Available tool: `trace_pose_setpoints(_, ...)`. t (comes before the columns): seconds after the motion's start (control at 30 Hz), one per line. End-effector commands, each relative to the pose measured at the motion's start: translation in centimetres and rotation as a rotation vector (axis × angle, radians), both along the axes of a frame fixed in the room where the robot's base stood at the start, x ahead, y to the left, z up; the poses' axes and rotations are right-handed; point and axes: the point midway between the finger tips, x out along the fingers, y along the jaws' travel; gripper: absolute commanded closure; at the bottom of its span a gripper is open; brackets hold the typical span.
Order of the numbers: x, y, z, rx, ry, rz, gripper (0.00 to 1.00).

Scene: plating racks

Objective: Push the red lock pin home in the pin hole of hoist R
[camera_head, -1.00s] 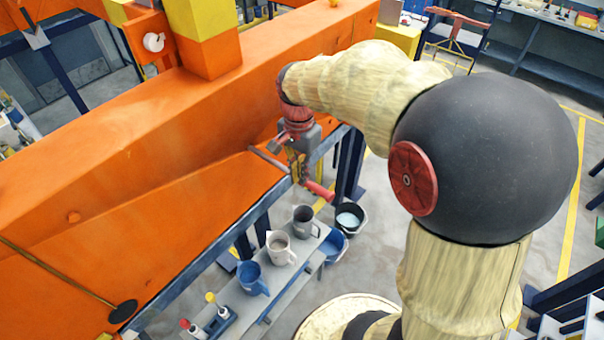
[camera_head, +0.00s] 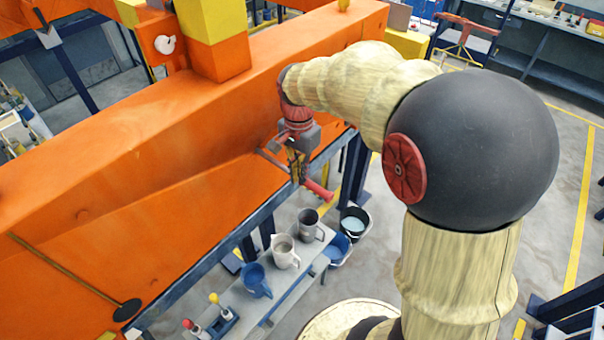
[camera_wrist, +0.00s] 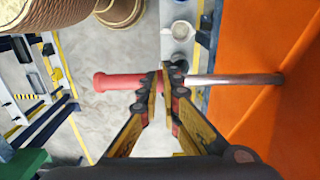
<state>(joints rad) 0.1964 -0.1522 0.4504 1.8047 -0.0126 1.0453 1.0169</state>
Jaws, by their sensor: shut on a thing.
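The red lock pin has a red handle (camera_head: 318,190) and a bare metal shaft (camera_wrist: 235,79). My gripper (camera_head: 297,174) is shut on it between handle and shaft; the fingers (camera_wrist: 165,72) also show in the wrist view. The pin lies across the fingers, handle to the left and shaft to the right in the wrist view. The shaft's far end meets the side of the orange beam (camera_wrist: 298,125) at a small dark spot (camera_wrist: 283,78), seemingly the pin hole. Much of the shaft shows outside the beam. I cannot tell how deep the tip sits.
The long orange beam (camera_head: 180,210) fills the left of the head view. Below my gripper, a grey bench (camera_head: 240,297) carries a blue mug (camera_head: 254,281), a white mug (camera_head: 284,253) and a grey mug (camera_head: 310,226). Buckets (camera_head: 354,221) stand beyond its end. A dark-headed rod (camera_head: 128,310) lies against the beam.

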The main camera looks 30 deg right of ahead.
Motion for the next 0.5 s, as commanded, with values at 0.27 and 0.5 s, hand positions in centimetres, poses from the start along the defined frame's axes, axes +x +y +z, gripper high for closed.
trace_pose_setpoints(0.27,0.66,0.21,0.14,-0.001,-0.004,0.001,1.0)
trace_pose_setpoints(0.5,1.12,0.4,0.11,0.0,-0.002,0.001,1.0)
